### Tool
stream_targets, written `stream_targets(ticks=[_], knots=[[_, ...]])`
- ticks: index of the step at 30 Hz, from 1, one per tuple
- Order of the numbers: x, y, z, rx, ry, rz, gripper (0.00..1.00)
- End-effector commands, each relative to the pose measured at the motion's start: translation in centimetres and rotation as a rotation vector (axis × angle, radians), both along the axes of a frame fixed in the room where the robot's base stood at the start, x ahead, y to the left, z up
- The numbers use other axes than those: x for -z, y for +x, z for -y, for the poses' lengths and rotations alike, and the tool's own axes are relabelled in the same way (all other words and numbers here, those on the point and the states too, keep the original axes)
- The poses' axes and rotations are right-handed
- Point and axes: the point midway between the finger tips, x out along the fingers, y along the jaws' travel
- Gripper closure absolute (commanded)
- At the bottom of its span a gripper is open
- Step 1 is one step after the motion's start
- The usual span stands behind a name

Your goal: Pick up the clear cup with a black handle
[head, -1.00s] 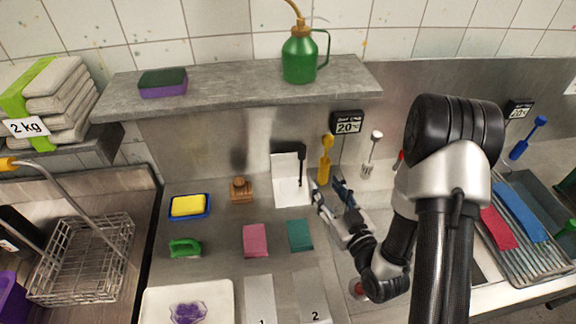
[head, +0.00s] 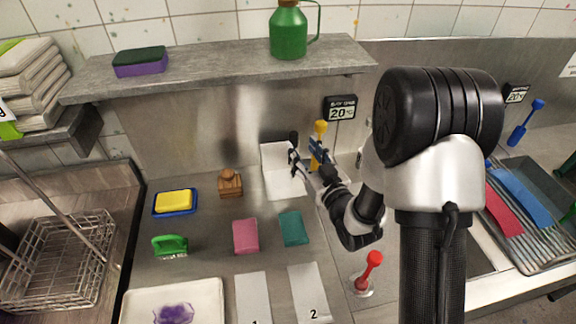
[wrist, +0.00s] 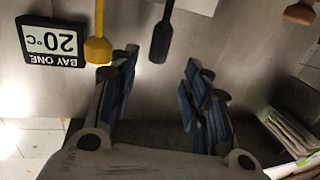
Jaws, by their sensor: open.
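The black handle (head: 293,137) stands up at the top of a white square (head: 283,178) near the back wall. It also shows in the wrist view (wrist: 161,38), widening toward its end. I cannot make out a clear cup body on it. My gripper (head: 305,156) is beside the handle, its fingers open and empty. In the wrist view the handle's end lies in the gap between my blue-padded fingers (wrist: 159,75), and I see no contact.
A yellow handle (head: 320,131) stands close on the right, near one finger in the wrist view (wrist: 97,48). A 20°C sign (head: 340,107) is behind it. A grey shelf (head: 220,68) overhangs the back. A red-handled tool (head: 372,268) stands in front.

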Motion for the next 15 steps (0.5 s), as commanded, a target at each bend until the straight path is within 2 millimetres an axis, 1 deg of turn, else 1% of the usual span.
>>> stream_targets(ticks=[1, 3, 8, 10, 15], knots=[[0.1, 0.7, -0.4, -0.003, 0.000, 0.001, 0.56], [0.1, 1.5, -0.7, -0.002, 0.000, 0.000, 0.56], [0.1, 2.3, -1.0, -0.001, 0.001, -0.001, 0.56], [0.3, 3.0, -1.3, -0.001, -0.001, 0.000, 0.56], [0.8, 5.5, -2.1, -0.002, 0.000, 0.001, 0.56]])
